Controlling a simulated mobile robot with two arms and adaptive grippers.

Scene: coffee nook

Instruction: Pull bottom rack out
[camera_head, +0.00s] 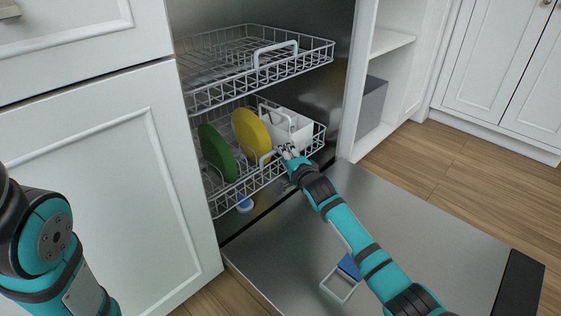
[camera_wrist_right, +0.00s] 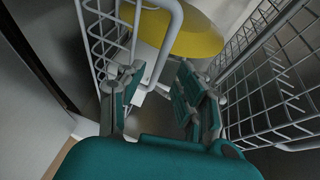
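My right gripper (camera_head: 285,151) is at the rack's front handle (camera_head: 264,159). In the right wrist view its fingers (camera_wrist_right: 158,84) are spread, with the white handle bar (camera_wrist_right: 172,42) running down between them; contact cannot be made out. The yellow plate (camera_wrist_right: 185,33) shows beyond. Only part of my left arm shows at the lower left; its gripper is out of view.
White cabinets (camera_head: 100,180) stand left; wood floor (camera_head: 450,165) is clear at right.

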